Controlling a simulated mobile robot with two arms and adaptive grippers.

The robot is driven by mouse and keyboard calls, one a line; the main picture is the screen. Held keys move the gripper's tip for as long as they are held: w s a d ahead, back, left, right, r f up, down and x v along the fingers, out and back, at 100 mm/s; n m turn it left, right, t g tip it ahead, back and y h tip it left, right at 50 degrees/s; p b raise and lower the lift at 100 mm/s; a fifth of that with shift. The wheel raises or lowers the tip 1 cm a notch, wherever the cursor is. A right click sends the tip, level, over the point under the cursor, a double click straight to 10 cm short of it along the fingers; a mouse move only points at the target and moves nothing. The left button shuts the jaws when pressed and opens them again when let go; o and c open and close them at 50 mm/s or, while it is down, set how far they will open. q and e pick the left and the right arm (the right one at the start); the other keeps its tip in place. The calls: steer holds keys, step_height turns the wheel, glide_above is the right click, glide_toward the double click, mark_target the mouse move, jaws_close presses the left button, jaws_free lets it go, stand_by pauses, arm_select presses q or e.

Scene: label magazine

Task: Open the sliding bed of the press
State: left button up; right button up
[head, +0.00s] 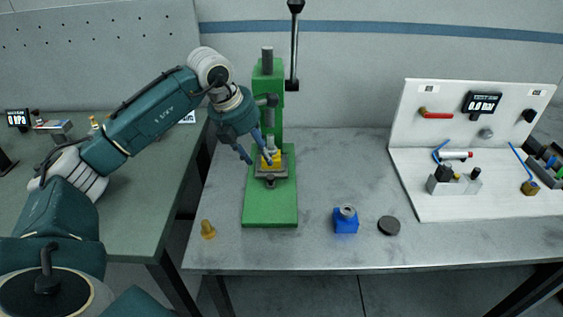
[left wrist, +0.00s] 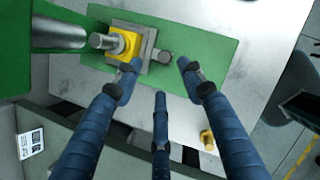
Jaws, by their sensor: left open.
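The green press (head: 284,205) stands on the grey table, with its column at the back and a lever handle (head: 294,40) rising above it. Its sliding bed, a dark grey plate (head: 284,168), carries a yellow block (head: 275,162) with a metal cylinder (left wrist: 105,41). A round knob (left wrist: 166,57) sticks out of the bed's front edge. My left gripper (head: 257,160) is open at the left of the bed, above the press base. In the left wrist view its fingers (left wrist: 160,72) lie either side of the knob, apart from it; one fingertip overlaps the yellow block's corner. My right gripper is out of view.
A small brass-coloured part (head: 207,229) stands at the table's front left. A blue block (head: 346,222) and a dark disc (head: 389,226) lie right of the press. A white panel station (head: 450,205) fills the right. The table between is clear.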

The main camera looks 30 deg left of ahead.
arm_select(q)
steer(key=p, duration=0.1)
glide_above(270, 176)
steer(key=s, duration=0.3)
steer(key=f, duration=0.5)
steer(key=shift+w+a, duration=0.1)
steer(key=shift+a, duration=0.1)
steer(key=p+x, duration=0.1)
steer(key=x, duration=0.2)
steer(key=shift+w+r, duration=0.1)
steer(key=shift+w, duration=0.1)
steer(key=shift+w+f, duration=0.15)
steer(key=shift+f, duration=0.45)
steer(key=c, duration=0.6)
jaws_close()
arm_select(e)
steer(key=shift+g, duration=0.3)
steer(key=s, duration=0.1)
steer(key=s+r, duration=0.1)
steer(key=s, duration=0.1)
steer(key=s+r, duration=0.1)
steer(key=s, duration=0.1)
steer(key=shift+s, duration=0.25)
